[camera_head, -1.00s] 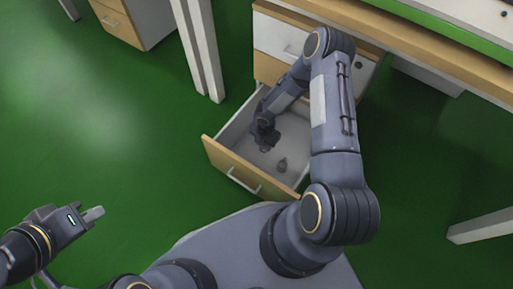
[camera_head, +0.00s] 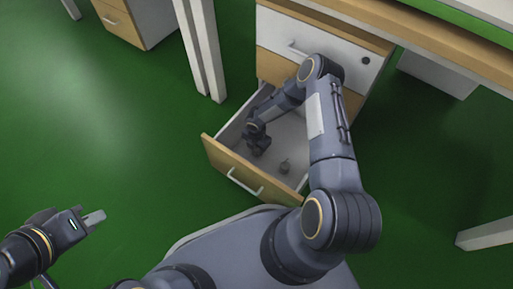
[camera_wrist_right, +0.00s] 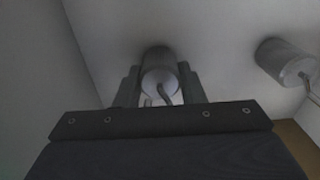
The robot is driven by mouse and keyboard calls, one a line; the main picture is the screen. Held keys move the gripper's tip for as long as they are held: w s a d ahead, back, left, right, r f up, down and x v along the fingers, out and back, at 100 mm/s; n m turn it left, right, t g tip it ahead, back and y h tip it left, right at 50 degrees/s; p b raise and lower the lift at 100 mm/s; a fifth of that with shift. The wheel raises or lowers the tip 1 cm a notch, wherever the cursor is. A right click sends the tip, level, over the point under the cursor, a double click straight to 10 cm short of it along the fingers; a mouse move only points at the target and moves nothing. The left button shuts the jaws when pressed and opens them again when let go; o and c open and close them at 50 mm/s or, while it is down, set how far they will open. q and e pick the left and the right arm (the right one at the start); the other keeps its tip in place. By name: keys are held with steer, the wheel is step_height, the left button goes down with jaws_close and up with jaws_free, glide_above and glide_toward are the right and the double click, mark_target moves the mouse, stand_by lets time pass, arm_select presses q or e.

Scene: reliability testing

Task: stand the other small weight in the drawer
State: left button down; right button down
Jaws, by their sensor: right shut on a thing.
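The open bottom drawer (camera_head: 232,164) stands out from the cabinet, with a wooden front and a pale inside. My right gripper (camera_head: 257,147) reaches down into its left part. In the right wrist view this gripper (camera_wrist_right: 158,88) is shut on a small grey metal weight (camera_wrist_right: 160,70) with a hook. I cannot tell whether the held weight touches the drawer floor.
The cabinet's upper drawers (camera_head: 303,40) are shut above the open one. Drawer walls stand close around my right gripper. A white table leg (camera_head: 203,50) stands left of the cabinet. The green floor (camera_head: 110,130) on the left is clear.

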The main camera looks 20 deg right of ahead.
steer(key=shift+f, duration=0.15)
steer(key=c, duration=0.9)
jaws_free()
